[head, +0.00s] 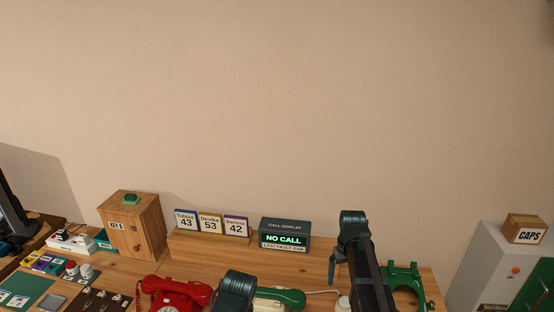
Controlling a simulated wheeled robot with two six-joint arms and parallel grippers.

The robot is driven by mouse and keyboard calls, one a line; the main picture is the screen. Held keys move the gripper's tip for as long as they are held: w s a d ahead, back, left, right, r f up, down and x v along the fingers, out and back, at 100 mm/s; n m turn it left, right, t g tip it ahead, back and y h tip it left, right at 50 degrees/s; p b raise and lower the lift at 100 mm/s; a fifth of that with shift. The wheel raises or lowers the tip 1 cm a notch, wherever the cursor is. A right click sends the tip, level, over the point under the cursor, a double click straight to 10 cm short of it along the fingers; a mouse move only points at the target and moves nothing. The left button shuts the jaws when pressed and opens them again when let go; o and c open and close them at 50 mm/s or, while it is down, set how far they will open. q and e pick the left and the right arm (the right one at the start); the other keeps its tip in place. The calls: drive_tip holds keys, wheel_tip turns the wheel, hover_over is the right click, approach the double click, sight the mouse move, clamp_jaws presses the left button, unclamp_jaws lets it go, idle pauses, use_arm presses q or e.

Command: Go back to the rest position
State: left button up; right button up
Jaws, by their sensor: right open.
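My right arm rises from the bottom edge, right of the middle, in front of the desk. My right gripper (335,270) shows in part beside that arm; it is open, with nothing seen between its fingers. A dark rounded part of my left arm shows at the bottom middle, in front of the phones; no left fingers can be seen. A red dial phone (182,292) and a green dial phone (291,298) stand at the desk's front, cut off by the lower edge and partly hidden by my left arm.
A call display (285,235) reads NO CALL. Name cards (210,223) stand left of it, beside a wooden box (132,228) with a green top button. A green ring-shaped stand (421,280) is right of my right arm. A CAPS box (523,229) sits on a grey cabinet (487,262).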

drive_tip(key=s+a+n+h, duration=0.1)
drive_tip(key=s+a+n, duration=0.2)
drive_tip(key=s+a, duration=1.6)
drive_tip(key=shift+a, duration=1.2)
drive_tip(key=shift+r, duration=0.1)
